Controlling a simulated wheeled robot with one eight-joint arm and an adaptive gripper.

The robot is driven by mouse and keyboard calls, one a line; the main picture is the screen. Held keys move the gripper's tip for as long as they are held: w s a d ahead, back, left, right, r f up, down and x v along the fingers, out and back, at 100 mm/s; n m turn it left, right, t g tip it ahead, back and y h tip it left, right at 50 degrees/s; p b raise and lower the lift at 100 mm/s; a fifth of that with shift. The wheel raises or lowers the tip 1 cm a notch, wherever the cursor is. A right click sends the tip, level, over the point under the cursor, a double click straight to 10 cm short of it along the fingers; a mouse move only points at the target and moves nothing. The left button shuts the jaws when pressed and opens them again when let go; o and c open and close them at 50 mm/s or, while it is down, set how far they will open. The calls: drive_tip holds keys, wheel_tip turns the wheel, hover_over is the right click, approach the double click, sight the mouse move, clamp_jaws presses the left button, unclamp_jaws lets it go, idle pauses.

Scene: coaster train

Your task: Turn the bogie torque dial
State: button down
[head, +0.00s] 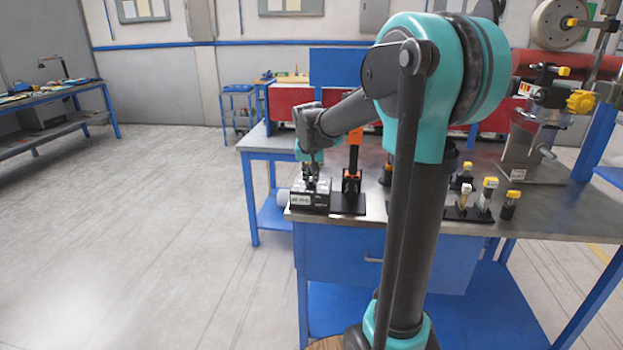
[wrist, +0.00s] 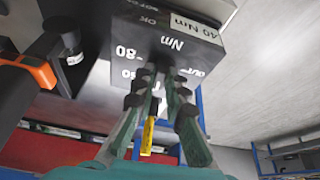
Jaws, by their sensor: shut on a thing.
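The torque unit is a grey-black box with printed marks such as "Nm", "80" and "40 Nm" (wrist: 213,52). In the head view the box (head: 309,199) sits at the near left corner of the metal-topped bench. My gripper (head: 312,178) reaches down onto its top. In the wrist view my gripper (wrist: 161,92) has its two fingers closed in at the marked face, on the dial. The dial itself is mostly hidden by the dark fingertips. A yellow strip (wrist: 148,136) shows between the fingers; I cannot tell what it belongs to.
A black tool with an orange collar (head: 354,153) stands upright just right of the box, and it also shows in the wrist view (wrist: 38,72). Several yellow-topped pieces (head: 488,187) stand farther right on the bench (head: 545,210). The floor left of the bench is open.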

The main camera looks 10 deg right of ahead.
drive_tip(key=shift+m, duration=0.6)
drive_tip(key=c, duration=1.6)
unclamp_jaws()
drive_tip(key=shift+o, duration=0.2)
drive_tip(key=shift+a, duration=0.1)
drive_tip(key=v, duration=1.2)
drive_tip(key=shift+a, duration=0.2)
drive_tip(key=s+d+f+n, duration=0.1)
drive_tip(key=s+d+f, duration=0.1)
drive_tip(key=s+f, duration=1)
drive_tip(key=s+d+f+n+y, duration=0.1)
drive_tip(key=s+d+f+n, duration=0.1)
drive_tip(key=s+f, duration=1.1)
drive_tip(key=shift+d+f+n, duration=0.3)
drive_tip(key=shift+d+f, duration=0.5)
drive_tip(key=shift+f, duration=0.1)
